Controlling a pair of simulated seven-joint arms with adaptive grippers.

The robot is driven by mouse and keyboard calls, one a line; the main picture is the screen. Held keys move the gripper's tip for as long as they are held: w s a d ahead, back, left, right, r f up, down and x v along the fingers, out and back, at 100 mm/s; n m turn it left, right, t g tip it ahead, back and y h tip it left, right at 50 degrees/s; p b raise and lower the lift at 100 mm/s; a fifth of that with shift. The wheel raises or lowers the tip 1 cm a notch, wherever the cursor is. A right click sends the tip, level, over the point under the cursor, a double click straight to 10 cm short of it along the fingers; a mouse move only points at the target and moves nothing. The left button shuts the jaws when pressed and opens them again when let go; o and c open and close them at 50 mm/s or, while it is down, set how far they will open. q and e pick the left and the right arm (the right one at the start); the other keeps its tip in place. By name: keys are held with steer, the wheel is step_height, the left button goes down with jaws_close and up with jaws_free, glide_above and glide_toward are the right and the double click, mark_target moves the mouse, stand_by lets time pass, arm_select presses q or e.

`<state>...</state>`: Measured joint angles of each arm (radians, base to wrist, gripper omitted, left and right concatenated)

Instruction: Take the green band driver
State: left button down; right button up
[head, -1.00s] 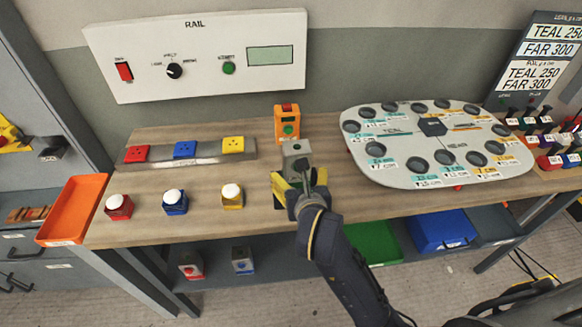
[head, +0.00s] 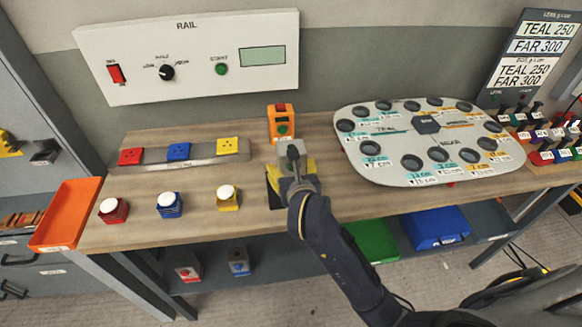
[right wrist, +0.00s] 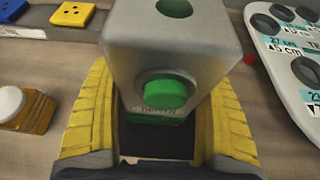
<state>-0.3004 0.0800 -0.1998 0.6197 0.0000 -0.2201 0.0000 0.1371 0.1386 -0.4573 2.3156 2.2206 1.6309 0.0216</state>
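A grey block (right wrist: 175,45) with a green round button and a green strip near its foot fills the top middle of the right wrist view. In the head view its top (head: 290,150) shows just beyond my right gripper (head: 291,172). The yellow fingers of that gripper (right wrist: 160,120) flank the block's lower part. Whether they press on it cannot be told. A black pad (head: 274,198) on the bench lies below, partly hidden by the gripper. My left gripper is not in view.
An orange box (head: 282,122) stands close behind the block. A yellow-based white knob (head: 228,198) is to its left, and a grey plate with holes (head: 400,170) to its right. Grey blocks with red (head: 187,267) and blue (head: 239,262) marks sit below.

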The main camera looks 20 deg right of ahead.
steer(key=c, duration=1.3)
steer(key=shift+r, duration=0.1)
